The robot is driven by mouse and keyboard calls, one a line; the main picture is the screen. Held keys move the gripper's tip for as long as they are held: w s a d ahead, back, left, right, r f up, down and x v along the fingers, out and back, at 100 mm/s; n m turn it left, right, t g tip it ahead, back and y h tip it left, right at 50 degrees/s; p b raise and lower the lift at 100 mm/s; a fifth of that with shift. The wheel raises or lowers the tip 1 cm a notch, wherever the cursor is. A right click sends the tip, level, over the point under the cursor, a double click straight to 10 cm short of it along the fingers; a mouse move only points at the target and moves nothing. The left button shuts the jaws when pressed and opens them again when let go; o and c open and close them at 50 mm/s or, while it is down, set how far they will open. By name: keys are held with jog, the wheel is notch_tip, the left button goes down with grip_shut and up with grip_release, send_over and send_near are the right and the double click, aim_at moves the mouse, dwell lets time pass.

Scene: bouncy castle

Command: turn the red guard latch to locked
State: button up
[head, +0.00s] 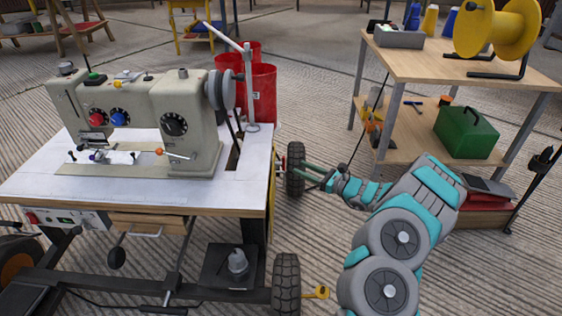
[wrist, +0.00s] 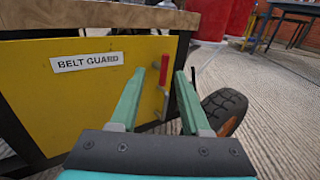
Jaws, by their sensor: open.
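The red guard latch (wrist: 164,70) is a small red handle standing nearly upright near the right edge of the yellow belt guard (wrist: 75,92). A metal piece shows just below it. In the wrist view my gripper (wrist: 159,76) is open, with its green fingers on either side of the latch in the picture. I cannot tell whether either finger touches it. In the head view my gripper (head: 306,171) reaches from the right to the side of the sewing machine table (head: 30,187).
A rubber wheel (wrist: 226,108) stands right of the guard, close to my gripper. Red buckets (head: 262,90) stand behind the table. A wooden shelf cart (head: 440,66) with a green toolbox (head: 466,132) is at the right. Ridged floor lies open between table and cart.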

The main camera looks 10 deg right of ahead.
aim_at(279, 163)
jog(key=x, duration=0.7)
jog(key=shift+w+f+b, duration=0.3)
jog(key=shift+w+f, duration=0.15)
jog(key=shift+w, duration=0.15)
grip_shut()
